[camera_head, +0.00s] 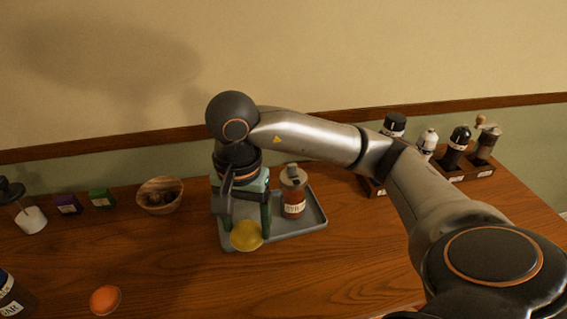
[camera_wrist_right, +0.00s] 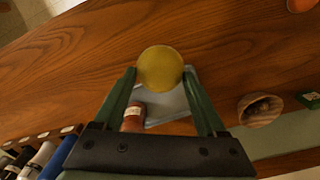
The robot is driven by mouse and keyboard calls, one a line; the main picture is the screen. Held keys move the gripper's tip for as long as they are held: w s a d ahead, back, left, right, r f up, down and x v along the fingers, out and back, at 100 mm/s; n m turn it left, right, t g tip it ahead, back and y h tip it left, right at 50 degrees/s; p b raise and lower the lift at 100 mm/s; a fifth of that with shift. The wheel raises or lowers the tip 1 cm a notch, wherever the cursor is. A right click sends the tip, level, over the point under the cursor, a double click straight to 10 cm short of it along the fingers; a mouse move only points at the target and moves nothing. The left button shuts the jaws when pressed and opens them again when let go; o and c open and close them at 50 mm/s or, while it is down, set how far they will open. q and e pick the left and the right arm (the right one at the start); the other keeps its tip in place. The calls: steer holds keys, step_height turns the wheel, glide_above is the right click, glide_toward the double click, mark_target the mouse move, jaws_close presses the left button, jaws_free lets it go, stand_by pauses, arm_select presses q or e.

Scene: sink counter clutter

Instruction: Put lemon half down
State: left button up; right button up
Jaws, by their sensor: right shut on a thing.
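The yellow lemon half (camera_head: 246,236) is between the fingertips of my right gripper (camera_head: 247,230), which points down at the front left of a grey tray (camera_head: 300,228). In the right wrist view the lemon half (camera_wrist_right: 160,69) sits between the two green fingers of the right gripper (camera_wrist_right: 160,80), with the tray (camera_wrist_right: 168,110) behind it. I cannot tell whether the lemon half touches the tray. My left gripper is not in view.
A labelled jar (camera_head: 293,195) stands on the tray, just right of the gripper. A wooden bowl (camera_head: 160,195) is left of the tray. An orange round thing (camera_head: 105,299) lies at front left. A rack with several bottles (camera_head: 459,140) is at back right. The front middle counter is clear.

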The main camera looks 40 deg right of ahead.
steer(key=shift+w+d, duration=0.15)
steer(key=w+d+f, duration=0.2)
steer(key=w+f, duration=0.1)
steer(key=w+d+f, duration=0.2)
steer(key=w+f, duration=0.1)
steer(key=w, duration=0.1)
steer(key=w+d+f+p, duration=0.1)
steer(key=w+d+f, duration=0.1)
steer(key=w+d, duration=0.1)
steer(key=shift+w+f, duration=0.4)
steer(key=shift+w+d+f, duration=0.15)
steer(key=shift+w+f, duration=0.15)
steer(key=shift+f, duration=0.2)
step_height(320, 180, down, 2)
steer(key=shift+f+p, duration=0.1)
steer(key=shift+p, duration=0.35)
steer(key=shift+f, duration=0.4)
steer(key=shift+f, duration=0.2)
